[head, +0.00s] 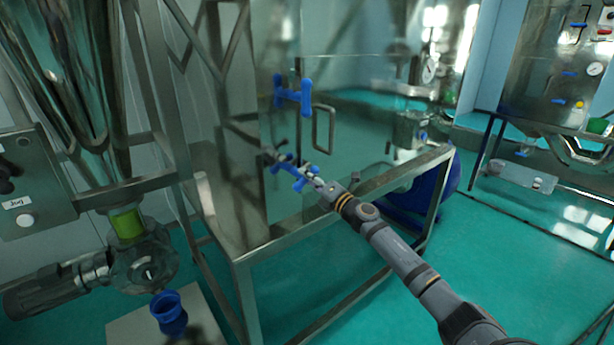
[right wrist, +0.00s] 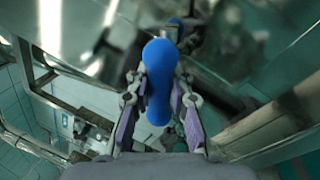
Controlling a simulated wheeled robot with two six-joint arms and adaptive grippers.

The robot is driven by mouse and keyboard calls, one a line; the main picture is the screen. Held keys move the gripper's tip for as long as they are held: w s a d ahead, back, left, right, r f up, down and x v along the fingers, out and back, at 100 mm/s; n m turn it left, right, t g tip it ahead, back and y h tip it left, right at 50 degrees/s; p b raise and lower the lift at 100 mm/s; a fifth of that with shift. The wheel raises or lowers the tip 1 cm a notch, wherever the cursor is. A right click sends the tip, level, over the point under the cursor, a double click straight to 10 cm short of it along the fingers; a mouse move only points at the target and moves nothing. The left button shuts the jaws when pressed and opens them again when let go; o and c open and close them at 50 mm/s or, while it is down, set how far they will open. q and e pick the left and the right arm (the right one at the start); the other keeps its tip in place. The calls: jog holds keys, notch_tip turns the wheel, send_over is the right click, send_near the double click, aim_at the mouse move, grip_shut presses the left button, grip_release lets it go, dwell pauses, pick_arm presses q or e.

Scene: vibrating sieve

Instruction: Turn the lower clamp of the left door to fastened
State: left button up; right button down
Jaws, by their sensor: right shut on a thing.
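The left door (head: 255,170) is a glossy panel on the metal cabinet, with a bar handle at its right. The upper clamp (head: 291,95) is blue and H-shaped and sits high by the door's edge. The lower clamp (head: 284,160) is blue and sits lower by the same edge, partly hidden by my right gripper (head: 307,176). In the right wrist view the lower clamp's blue handle (right wrist: 159,75) stands between the two fingers of my right gripper (right wrist: 159,98), which are shut on it. My left gripper is not in view.
The metal frame (head: 350,205) under the cabinet has a rail just below the right gripper. A blue drum (head: 440,190) stands behind the frame. A blue cup-shaped part (head: 168,309) is at lower left.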

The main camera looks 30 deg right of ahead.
jog(key=m, duration=0.2)
jog(key=m+h, duration=0.1)
jog(key=m, duration=0.1)
jog(key=m+p, duration=0.1)
jog(key=m, duration=0.1)
jog(key=shift+f+t+h, duration=0.3)
jog(key=shift+m, duration=0.5)
jog(key=c, duration=1.2)
grip_release()
jog(key=shift+d, duration=0.1)
